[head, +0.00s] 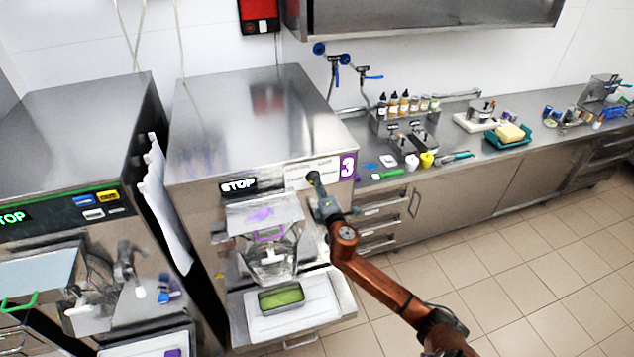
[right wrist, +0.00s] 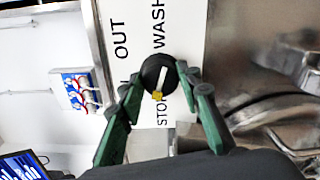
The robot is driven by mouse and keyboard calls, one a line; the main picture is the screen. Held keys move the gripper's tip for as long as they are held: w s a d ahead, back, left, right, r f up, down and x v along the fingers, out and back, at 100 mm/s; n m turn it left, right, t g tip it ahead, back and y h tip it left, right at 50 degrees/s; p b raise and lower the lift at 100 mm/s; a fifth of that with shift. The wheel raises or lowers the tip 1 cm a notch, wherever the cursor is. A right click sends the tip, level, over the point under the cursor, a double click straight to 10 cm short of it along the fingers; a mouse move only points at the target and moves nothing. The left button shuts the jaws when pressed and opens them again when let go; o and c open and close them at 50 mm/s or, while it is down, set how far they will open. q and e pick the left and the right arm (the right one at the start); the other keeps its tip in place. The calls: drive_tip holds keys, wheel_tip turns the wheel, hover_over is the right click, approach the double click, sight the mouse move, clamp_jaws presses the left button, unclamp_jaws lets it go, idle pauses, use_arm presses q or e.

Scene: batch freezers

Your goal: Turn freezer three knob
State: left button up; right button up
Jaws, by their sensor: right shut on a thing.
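Freezer three (head: 250,115) is the steel machine in the middle of the head view, marked with a purple 3 and a STOP label. Its knob (right wrist: 160,75) is round and black with a white pointer line and a small yellow mark, on a white panel (right wrist: 185,30) lettered OUT, WASH and STO. My left gripper is not in view.
Another freezer (head: 75,140) stands at the left. Below my right gripper are freezer three's clear-fronted outlet (head: 268,262) and a tray with a green container (head: 281,298). A counter (head: 470,165) with bottles and tools runs to the right. The tiled floor (head: 510,270) is clear.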

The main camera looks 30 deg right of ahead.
drive_tip(key=shift+n+p, duration=0.55)
drive_tip(key=shift+n, duration=1.05)
drive_tip(key=shift+f, duration=0.1)
drive_tip(key=o, duration=1.2)
drive_tip(key=shift+c, duration=0.2)
drive_tip(key=shift+s, duration=0.1)
drive_tip(key=v, duration=1.1)
drive_tip(key=shift+s+a, duration=0.2)
drive_tip(key=shift+s, duration=0.2)
